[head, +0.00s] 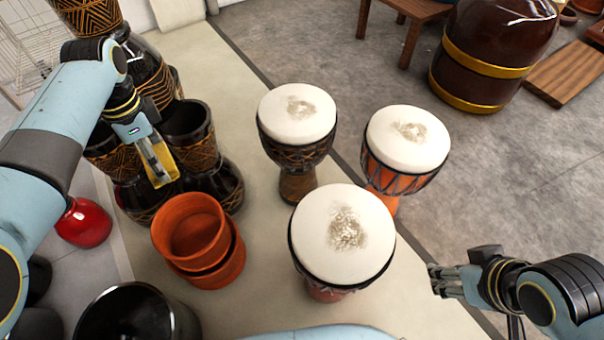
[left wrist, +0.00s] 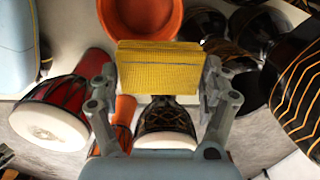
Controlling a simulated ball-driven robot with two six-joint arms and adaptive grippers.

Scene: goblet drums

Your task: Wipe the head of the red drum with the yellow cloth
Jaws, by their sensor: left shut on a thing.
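The red drum (head: 343,235) stands nearest in the head view, its white head marked by a grey-brown smudge and only a little of its red body showing. It also shows at the left of the left wrist view (left wrist: 55,122). My left gripper (head: 156,160) is shut on the yellow cloth (head: 160,168), a flat pad that shows between the fingers in the left wrist view (left wrist: 160,70). It is held above the dark drums at the left, well apart from the red drum. My right gripper (head: 437,281) is right of the red drum, apparently empty; its finger gap is unclear.
A black drum (head: 297,115) and an orange drum (head: 405,140), both with smudged white heads, stand behind the red drum. Stacked orange pots (head: 200,240) stand between the cloth and the red drum. A dark pot (head: 138,315) is at the front left.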

